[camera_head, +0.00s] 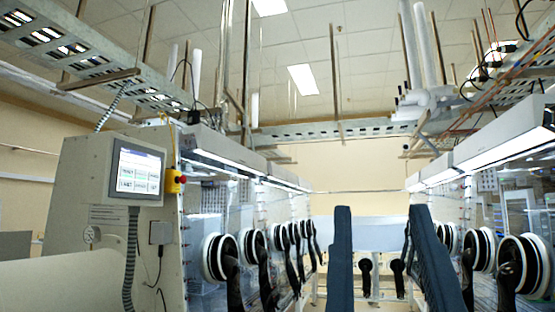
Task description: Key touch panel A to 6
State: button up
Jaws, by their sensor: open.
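A touch panel (136,171) in a pale housing is mounted at the left, on the near end of the left glovebox row. Its lit screen has a blue top bar, a pale field below it and rows of light keys. The key labels and the shown value are too small to read. No letter marking it as panel A can be made out. My gripper is not in view, and nothing is touching the panel.
Glovebox ports with black gloves (229,272) line both sides. Two dark upright slabs (340,262) (436,268) stand in the aisle. Cable trays (100,72) hang overhead.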

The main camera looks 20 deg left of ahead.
aim_at(151, 187)
jog(key=u, duration=1.2)
